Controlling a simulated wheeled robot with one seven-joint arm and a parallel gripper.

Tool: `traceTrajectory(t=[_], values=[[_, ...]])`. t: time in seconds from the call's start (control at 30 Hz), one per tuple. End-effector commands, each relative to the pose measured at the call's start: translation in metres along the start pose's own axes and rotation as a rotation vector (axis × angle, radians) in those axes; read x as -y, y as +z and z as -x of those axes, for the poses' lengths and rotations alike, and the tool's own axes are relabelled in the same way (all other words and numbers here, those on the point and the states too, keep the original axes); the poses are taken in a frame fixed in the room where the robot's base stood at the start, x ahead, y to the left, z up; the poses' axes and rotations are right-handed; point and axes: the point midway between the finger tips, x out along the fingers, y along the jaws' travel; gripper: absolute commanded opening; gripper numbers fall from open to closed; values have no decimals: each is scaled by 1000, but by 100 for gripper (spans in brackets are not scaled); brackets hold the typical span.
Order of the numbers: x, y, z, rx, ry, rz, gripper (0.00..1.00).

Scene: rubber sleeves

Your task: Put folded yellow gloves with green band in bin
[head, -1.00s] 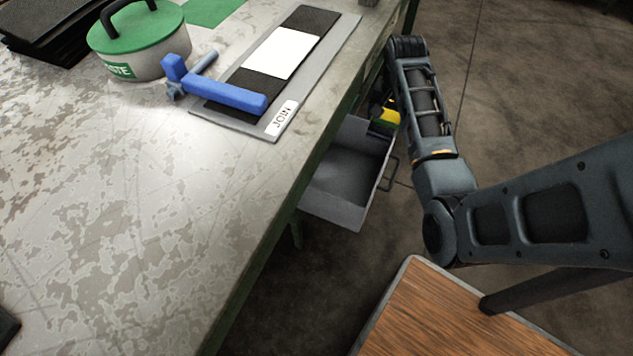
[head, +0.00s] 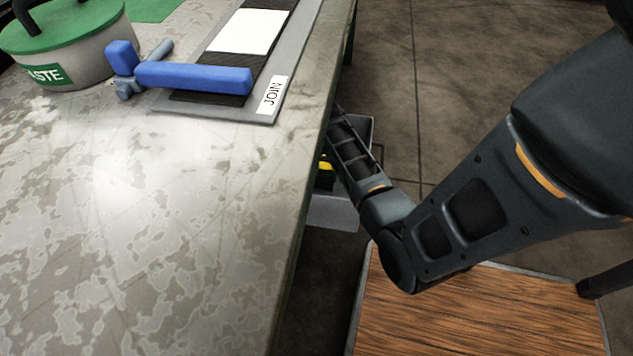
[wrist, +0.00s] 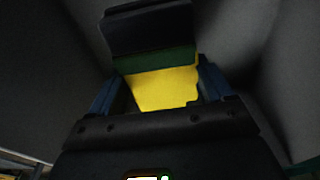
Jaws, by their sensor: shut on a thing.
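The folded yellow gloves (wrist: 160,90) with a green band (wrist: 155,60) sit between the blue fingers of my gripper (wrist: 160,86) in the wrist view. A dark part lies beyond the band. My gripper is shut on the gloves. A sliver of yellow (head: 325,168) shows in the head view beside my forearm. Grey walls of a bin (wrist: 250,55) surround the gloves in the wrist view. This grey open drawer-like bin (head: 332,213) is under the bench edge in the head view, partly hidden by the bench and my arm. Whether the gloves touch its floor is unclear.
The worn bench top (head: 170,230) overhangs the bin on the left. On it are a green-lidded waste pot (head: 70,45), a blue-handled tool (head: 190,77) and a grey JOIN board (head: 300,45). A wooden-topped surface (head: 470,315) is at lower right.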

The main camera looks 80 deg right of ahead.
Motion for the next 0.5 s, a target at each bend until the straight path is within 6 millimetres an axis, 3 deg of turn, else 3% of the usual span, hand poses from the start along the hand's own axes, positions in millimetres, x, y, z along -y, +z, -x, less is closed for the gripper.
traceTrajectory(t=[0.03,0.27,0.5], values=[[0,2,-12,2,1,-1,42],[0,4,-29,0,0,-1,42],[0,9,-60,1,0,0,42]])
